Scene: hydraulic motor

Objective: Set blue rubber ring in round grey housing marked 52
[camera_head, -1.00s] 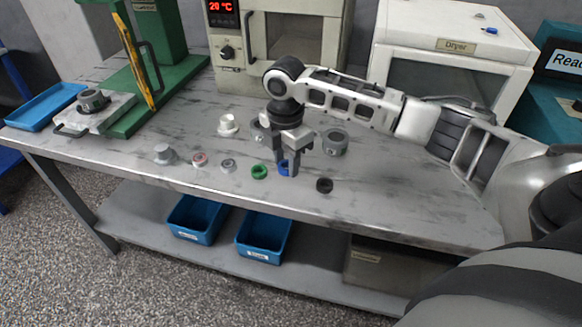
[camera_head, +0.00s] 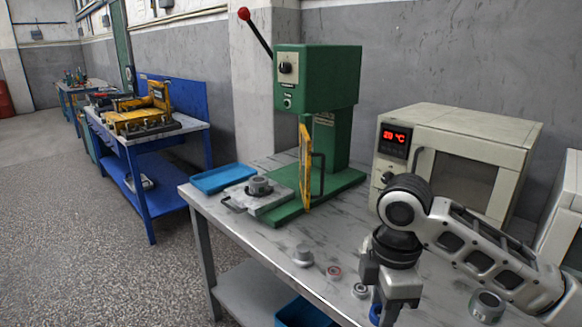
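My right gripper (camera_head: 384,303) points down in the lower right of the head view. Its fingers are shut on the blue rubber ring (camera_head: 375,314), which is partly hidden between them. A round grey housing (camera_head: 487,306) stands on the table to the right of the gripper, near the bottom of the picture. No number 52 can be read, so I cannot tell which is the marked one. My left gripper is not in view.
A grey knob-like part (camera_head: 303,256), a pinkish ring (camera_head: 333,272) and a small grey ring (camera_head: 361,290) lie along the table's front edge. The green press (camera_head: 318,80), blue tray (camera_head: 222,178) and oven (camera_head: 455,150) stand behind. Bare tabletop lies around the parts.

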